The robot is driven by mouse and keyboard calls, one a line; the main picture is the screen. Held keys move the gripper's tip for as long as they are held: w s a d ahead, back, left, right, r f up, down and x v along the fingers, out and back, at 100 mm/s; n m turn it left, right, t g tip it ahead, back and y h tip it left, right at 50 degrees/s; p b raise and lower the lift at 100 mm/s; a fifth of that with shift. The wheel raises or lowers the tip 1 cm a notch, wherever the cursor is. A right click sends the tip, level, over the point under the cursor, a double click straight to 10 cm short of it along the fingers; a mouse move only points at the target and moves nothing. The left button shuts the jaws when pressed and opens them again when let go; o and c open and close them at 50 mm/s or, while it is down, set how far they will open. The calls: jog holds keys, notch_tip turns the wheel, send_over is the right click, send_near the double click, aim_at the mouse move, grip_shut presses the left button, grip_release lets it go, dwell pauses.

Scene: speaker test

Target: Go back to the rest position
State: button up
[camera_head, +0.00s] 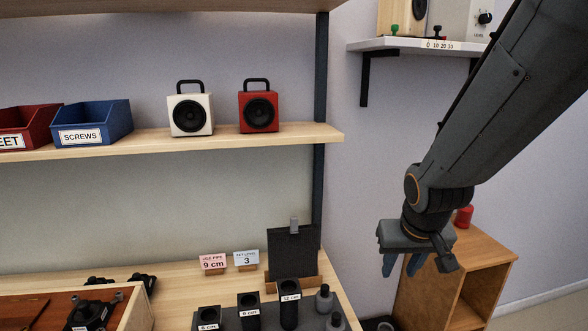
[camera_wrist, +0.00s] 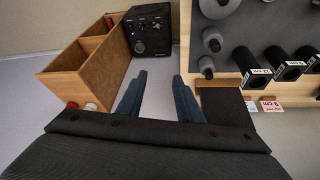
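My gripper (camera_head: 402,264) hangs at the end of my arm, right of the workbench and in front of the small wooden cabinet in the head view. Its fingers point down. In the wrist view my gripper (camera_wrist: 158,82) shows two blue-grey fingers standing apart with nothing between them. Beyond the fingertips is pale floor, with a black box with knobs (camera_wrist: 150,32) just past them. In the head view that box is mostly hidden.
The wooden cabinet (camera_head: 490,262), with a red object (camera_head: 463,217) on top, stands close behind my gripper. The workbench (camera_head: 190,285) holds black tubes (camera_head: 249,308) and a dark clipboard (camera_head: 292,252). A white speaker (camera_head: 190,112) and a red speaker (camera_head: 258,110) stand on the shelf (camera_head: 230,139).

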jog(key=s+a+f+g, duration=0.3)
jog(key=s+f, duration=0.2)
jog(key=s, duration=0.3)
jog(key=shift+s+f+n+y+b, duration=0.3)
jog(key=shift+f+y+b, duration=0.1)
dwell(1.0)
